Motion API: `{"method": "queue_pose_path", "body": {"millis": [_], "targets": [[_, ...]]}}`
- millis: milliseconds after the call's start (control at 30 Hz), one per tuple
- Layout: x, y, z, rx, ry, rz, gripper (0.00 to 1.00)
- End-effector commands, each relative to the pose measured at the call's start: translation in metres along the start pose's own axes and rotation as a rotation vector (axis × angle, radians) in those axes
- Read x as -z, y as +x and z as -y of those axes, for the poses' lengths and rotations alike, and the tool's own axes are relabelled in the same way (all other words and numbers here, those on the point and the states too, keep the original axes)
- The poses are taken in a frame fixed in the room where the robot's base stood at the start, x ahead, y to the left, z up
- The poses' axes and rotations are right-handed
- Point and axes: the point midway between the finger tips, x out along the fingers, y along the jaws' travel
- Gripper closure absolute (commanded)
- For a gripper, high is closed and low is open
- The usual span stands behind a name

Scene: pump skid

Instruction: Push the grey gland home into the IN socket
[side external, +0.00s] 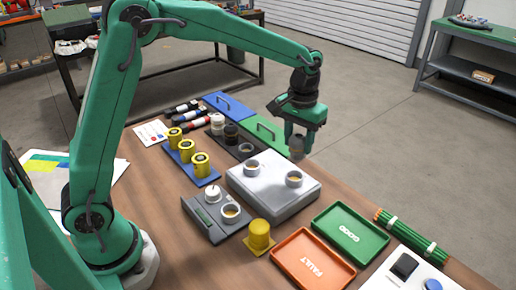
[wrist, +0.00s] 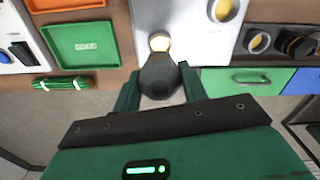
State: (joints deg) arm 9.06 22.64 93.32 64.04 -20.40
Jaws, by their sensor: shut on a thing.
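My gripper (side external: 297,143) is shut on the grey gland (side external: 296,150), a dark grey rounded piece. It hangs in the air near the far edge of the pale pump block (side external: 244,188), apart from it. In the wrist view the gland (wrist: 158,78) sits between the fingers, with a bright spot at its block-side end. The block's top has two round sockets, a left one (side external: 251,165) and a right one (side external: 293,179). No label is readable, so I cannot tell which is IN. In the wrist view the gland partly hides one socket; the other (wrist: 222,10) is clear.
A green GOOD tray (side external: 384,238) and an orange FAULT tray (side external: 330,284) lie right of the block. Yellow pieces on a blue rack (side external: 207,180) and a green lidded panel (side external: 262,121) lie left.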

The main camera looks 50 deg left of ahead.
Motion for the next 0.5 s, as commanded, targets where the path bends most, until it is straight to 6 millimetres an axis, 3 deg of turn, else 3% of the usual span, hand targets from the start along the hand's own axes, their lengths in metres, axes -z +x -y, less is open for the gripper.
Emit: {"method": "queue_pose_path", "body": {"millis": [500], "targets": [[0.0, 0.034, 0.0, 0.0, 0.0, 0.001, 0.85]]}}
